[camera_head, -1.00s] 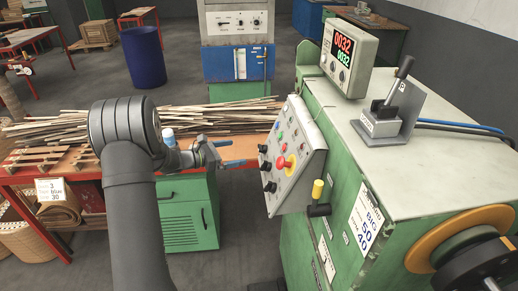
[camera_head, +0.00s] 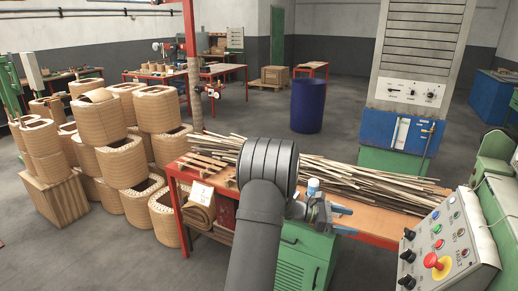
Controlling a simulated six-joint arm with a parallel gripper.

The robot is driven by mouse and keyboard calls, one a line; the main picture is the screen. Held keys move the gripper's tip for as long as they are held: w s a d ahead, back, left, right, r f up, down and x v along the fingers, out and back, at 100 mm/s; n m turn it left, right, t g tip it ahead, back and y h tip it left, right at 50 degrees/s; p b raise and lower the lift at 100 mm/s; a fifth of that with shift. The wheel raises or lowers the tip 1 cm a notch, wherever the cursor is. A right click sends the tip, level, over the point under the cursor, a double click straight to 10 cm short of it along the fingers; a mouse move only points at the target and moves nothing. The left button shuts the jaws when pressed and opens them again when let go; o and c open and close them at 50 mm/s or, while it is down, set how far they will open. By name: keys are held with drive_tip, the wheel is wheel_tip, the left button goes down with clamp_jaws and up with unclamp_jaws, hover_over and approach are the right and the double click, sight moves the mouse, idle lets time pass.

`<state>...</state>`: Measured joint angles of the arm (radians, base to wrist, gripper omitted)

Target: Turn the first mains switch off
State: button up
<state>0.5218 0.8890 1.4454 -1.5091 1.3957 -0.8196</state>
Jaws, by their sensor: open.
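My gripper (camera_head: 351,221) has blue fingers. They are apart and empty, above the right part of the orange-topped bench, left of the sloped control panel (camera_head: 450,245) at the lower right. That panel has several black knobs, coloured buttons and a red mushroom button (camera_head: 437,262) on yellow. A grey upright cabinet (camera_head: 418,45) at the back has a switch panel (camera_head: 411,92) with small dark controls. Its blue lower part (camera_head: 375,127) has a white plate and a slim handle. Labels are too small to read, so I cannot tell which control is the first mains switch.
Long wooden strips (camera_head: 340,180) cover the bench. A green cabinet (camera_head: 295,262) stands under it. Several wound coils (camera_head: 125,165) are stacked at the left. A dark blue barrel (camera_head: 308,105) stands behind. Floor is open around the barrel.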

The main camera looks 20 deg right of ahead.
drive_tip(key=shift+c, duration=1.2)
drive_tip(key=n+g+y, duration=0.2)
drive_tip(key=n+g, duration=0.4)
drive_tip(key=n, duration=2.6)
approach(408, 234)
drive_tip(key=x, duration=0.8)
drive_tip(key=shift+w+d, duration=0.25)
drive_tip(key=shift+d, duration=0.05)
drive_tip(key=shift+f, duration=0.1)
